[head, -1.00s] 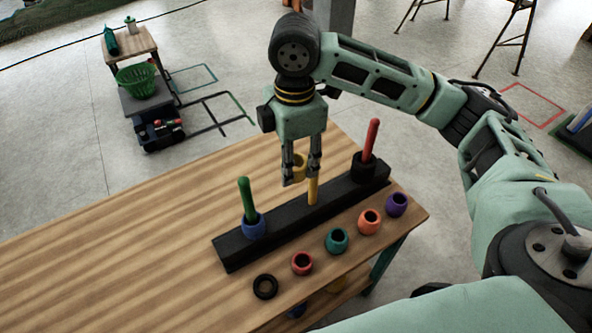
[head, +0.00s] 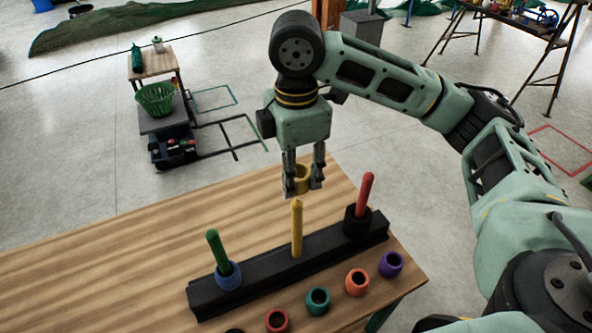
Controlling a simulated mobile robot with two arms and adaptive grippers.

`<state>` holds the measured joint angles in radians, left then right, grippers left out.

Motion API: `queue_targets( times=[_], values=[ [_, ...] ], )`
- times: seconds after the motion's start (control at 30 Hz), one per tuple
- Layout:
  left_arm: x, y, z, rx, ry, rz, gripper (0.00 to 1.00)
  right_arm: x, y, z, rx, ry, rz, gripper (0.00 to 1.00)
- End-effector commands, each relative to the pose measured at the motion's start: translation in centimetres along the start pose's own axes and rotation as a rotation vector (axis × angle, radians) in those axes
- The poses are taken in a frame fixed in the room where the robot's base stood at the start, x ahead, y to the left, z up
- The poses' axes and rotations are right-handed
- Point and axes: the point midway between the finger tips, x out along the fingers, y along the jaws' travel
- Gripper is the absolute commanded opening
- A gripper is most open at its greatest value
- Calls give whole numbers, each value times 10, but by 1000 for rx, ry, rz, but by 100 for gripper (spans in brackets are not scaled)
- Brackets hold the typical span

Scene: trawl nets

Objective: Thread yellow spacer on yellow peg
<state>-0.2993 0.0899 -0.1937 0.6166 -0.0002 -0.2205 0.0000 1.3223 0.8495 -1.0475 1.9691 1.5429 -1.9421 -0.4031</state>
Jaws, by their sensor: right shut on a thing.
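My right gripper (head: 303,187) is shut on the yellow spacer (head: 302,178), a short ring held between its fingertips. The yellow peg (head: 297,230) stands upright and bare in the middle of the black bar (head: 270,262) on the table. In the picture the spacer is just above the peg's tip, slightly to its right, with the peg outside it. The exact gap in depth cannot be told. My left gripper is not in view.
The green peg (head: 216,248) has a blue spacer (head: 228,276) at its base; the red peg (head: 366,193) has a black one (head: 356,221). Red (head: 277,320), teal (head: 318,300), orange (head: 357,282) and purple (head: 391,264) spacers line the wooden table's (head: 110,270) front. Its left part is clear.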

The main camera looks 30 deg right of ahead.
Motion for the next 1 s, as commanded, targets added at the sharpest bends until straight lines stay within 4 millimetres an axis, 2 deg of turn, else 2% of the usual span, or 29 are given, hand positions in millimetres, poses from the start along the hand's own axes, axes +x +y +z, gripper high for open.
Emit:
queue_targets(
  times=[0.03,0.33,0.63,1.0],
  values=[
    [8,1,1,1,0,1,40,6,0,0,0,0,0,10],
    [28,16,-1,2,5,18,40,22,0,0,0,0,-1,10],
    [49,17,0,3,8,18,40,38,0,0,0,0,1,10],
    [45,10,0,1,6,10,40,61,0,0,0,0,-2,10]
  ],
)
